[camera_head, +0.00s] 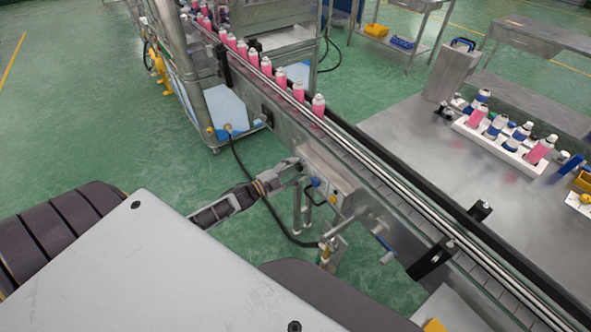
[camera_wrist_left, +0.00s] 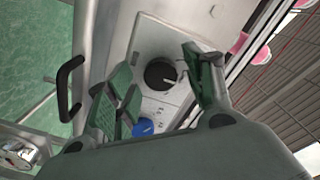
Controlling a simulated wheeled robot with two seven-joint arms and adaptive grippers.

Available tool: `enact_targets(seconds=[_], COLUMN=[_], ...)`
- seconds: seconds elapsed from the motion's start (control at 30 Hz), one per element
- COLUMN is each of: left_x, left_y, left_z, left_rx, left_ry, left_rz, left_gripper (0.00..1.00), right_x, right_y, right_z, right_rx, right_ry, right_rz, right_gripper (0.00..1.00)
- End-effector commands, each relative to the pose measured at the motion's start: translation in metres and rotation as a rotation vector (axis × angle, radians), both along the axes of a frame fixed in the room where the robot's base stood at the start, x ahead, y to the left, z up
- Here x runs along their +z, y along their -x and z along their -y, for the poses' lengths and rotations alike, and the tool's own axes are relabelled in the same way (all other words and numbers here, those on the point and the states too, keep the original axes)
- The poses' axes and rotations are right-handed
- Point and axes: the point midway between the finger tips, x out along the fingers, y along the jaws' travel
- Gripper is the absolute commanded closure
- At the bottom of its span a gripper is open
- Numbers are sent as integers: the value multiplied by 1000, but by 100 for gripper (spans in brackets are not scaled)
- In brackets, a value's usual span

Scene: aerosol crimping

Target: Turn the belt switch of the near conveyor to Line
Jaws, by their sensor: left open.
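The near conveyor (camera_head: 352,150) runs diagonally through the head view, with a grey control box (camera_head: 328,178) on its near side. In the left wrist view a round black switch knob (camera_wrist_left: 160,74) with a light pointer mark sits on the pale panel (camera_wrist_left: 150,37). A blue knob (camera_wrist_left: 143,127) is below it. My left gripper (camera_head: 291,170) is at the box's left end. In the left wrist view its open fingers (camera_wrist_left: 157,64) lie either side of the black knob; I cannot tell whether they touch it. The panel's lettering is unreadable. My right gripper is not in view.
Pink cans (camera_head: 280,77) stand in a row on the belt. A black handle (camera_wrist_left: 68,85) juts out beside the panel. A steel table (camera_head: 410,137) with a white can rack (camera_head: 500,140) lies to the right. Green floor (camera_head: 95,110) is clear at left.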

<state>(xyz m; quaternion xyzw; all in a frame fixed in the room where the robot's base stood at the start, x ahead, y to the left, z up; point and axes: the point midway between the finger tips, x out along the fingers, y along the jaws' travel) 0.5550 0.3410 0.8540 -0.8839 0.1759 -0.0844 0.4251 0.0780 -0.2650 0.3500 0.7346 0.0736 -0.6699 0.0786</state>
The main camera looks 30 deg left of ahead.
Motion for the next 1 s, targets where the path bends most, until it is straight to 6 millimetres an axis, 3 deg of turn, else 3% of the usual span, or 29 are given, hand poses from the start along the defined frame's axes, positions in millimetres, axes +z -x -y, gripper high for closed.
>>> enact_targets(seconds=[1.0], left_x=[-1], left_y=[76], left_z=[-32], left_rx=[1], left_ry=[-1], left_rz=[-2], left_gripper=[47], right_x=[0], right_y=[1], right_z=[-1], right_rx=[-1], right_ry=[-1], right_rz=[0], right_gripper=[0])
